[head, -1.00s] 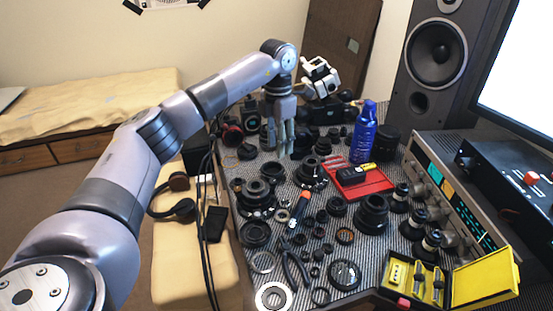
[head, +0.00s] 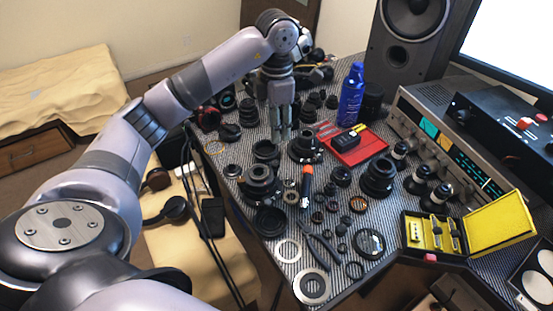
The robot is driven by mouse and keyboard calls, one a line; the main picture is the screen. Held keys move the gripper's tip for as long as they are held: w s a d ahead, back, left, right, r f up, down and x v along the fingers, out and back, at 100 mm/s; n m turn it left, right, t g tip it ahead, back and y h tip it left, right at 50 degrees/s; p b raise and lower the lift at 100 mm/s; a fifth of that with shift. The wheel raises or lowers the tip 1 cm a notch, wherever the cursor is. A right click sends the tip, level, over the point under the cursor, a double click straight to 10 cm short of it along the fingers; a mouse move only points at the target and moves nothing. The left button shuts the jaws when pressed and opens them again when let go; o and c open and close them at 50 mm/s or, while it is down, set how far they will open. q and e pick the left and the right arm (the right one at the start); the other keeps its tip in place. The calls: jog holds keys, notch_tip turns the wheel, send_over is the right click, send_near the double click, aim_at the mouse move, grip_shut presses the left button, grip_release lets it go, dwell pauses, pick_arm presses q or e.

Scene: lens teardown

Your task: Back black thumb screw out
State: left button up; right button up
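My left gripper (head: 280,138) hangs pointing down over the back middle of the striped desk mat. Its two fingers are close together, and I cannot tell whether they are apart or holding anything. The tips are just above or among black lens parts, beside a dark lens ring (head: 266,151) on the left and a black lens barrel (head: 305,148) on the right. I cannot make out a black thumb screw; it is too small or hidden among the dark parts. My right gripper is not in view.
A red tray (head: 358,151), a blue spray can (head: 351,95) and a large speaker (head: 416,45) stand right of the gripper. Many lens parts, an orange-handled screwdriver (head: 307,181) and pliers (head: 322,252) cover the mat. An open yellow case (head: 502,222) sits at front right.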

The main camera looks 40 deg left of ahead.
aim_at(275, 163)
pick_arm(q)
jog(key=f, duration=0.7)
jog(key=f+p, duration=0.1)
jog(key=f, duration=0.3)
jog(key=shift+a+f, duration=0.15)
jog(key=shift+a, duration=0.1)
jog(key=shift+f, duration=0.45)
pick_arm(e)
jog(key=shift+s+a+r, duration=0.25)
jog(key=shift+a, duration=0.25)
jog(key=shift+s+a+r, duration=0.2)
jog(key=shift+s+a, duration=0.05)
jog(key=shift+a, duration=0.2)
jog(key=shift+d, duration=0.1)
pick_arm(q)
jog(key=shift+c, duration=0.6)
grip_shut()
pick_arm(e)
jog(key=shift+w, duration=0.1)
